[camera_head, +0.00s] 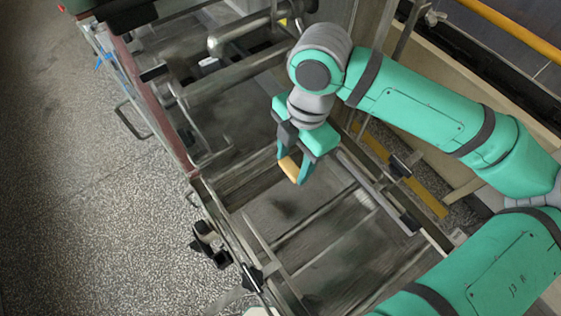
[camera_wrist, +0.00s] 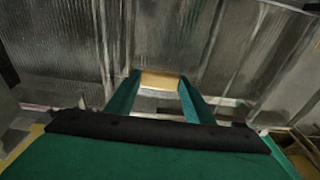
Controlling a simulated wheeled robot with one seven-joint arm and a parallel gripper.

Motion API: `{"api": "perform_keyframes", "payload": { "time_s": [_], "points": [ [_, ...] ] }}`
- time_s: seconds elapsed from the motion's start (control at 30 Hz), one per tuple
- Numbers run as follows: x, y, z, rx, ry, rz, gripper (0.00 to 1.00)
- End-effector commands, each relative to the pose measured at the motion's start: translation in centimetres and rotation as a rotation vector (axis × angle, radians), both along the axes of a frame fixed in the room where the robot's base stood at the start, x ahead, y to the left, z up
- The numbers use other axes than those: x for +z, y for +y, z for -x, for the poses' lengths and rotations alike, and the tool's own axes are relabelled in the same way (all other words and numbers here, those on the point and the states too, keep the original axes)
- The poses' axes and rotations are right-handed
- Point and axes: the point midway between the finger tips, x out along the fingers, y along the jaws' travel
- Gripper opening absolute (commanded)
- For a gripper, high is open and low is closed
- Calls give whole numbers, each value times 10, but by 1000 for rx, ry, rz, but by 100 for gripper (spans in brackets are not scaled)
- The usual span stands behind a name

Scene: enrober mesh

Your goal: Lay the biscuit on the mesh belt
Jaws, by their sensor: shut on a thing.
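The biscuit (camera_head: 290,168) is a small tan piece between the fingertips of my gripper (camera_head: 291,171). In the wrist view the biscuit (camera_wrist: 161,80) spans the gap between the two green fingers (camera_wrist: 160,92). My gripper is shut on it. The mesh belt (camera_head: 330,230) appears as a grey surface below and beyond my gripper in the head view. The biscuit looks held above it with a gap, though the height is hard to judge. A dark shadow (camera_head: 285,205) lies on the belt just below my gripper.
Metal rails (camera_head: 362,186) run along the belt's right side, and thin bars cross the belt. A dark clamp (camera_head: 212,245) sits at the frame's left edge. Metal rollers and pipes (camera_head: 235,75) stand behind my gripper. Speckled floor lies at left.

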Motion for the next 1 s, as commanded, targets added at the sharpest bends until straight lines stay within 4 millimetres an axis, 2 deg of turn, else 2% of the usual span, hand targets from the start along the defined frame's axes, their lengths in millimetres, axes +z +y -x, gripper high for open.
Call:
{"api": "perform_keyframes", "payload": {
  "time_s": [0.1, 0.43, 0.6, 1.0],
  "points": [
    [-17, 7, -13, 3, 3, 1, 35],
    [-41, 21, -31, 17, 1, 1, 35],
    [-63, 19, -30, 15, 1, 1, 35],
    [-70, 18, -30, 12, 0, 0, 35]
  ]
}}
